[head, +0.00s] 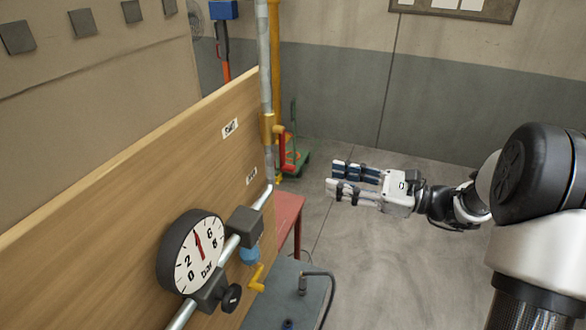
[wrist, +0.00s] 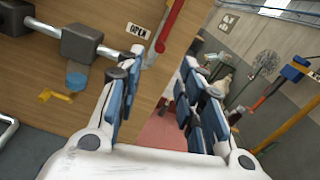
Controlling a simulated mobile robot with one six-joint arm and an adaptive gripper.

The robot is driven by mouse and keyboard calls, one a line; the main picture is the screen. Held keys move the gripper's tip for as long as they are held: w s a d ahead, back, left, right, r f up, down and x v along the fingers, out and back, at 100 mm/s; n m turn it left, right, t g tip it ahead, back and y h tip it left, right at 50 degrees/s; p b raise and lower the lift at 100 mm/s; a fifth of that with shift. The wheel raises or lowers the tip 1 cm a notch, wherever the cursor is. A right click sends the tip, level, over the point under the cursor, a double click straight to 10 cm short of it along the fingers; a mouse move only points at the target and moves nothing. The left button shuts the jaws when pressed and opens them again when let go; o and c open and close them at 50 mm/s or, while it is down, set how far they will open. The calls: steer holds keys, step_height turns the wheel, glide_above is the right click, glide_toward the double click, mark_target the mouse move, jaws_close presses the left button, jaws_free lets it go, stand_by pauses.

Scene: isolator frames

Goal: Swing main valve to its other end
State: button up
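The main valve has a brass body (head: 268,126) on the upright pipe at the edge of the wooden panel. Its red lever (head: 283,150) hangs down along the pipe. In the wrist view the red lever (wrist: 172,28) shows at the top, beside the OPEN label (wrist: 136,30). In the head view the upper label (head: 230,128) appears to read SHUT, and the lower label (head: 251,175) is small and blurred. My gripper (head: 333,185) is open and empty, to the right of the lever and apart from it. No finger touches the valve.
A red table (head: 290,210) stands behind the panel edge. The floor (head: 385,265) below my gripper is clear.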

mark_target(293, 166)
steer(key=x, duration=1.1)
steer(key=shift+a+b, duration=0.3)
steer(key=shift+c, duration=0.2)
steer(key=shift+f, duration=0.1)
jaws_close()
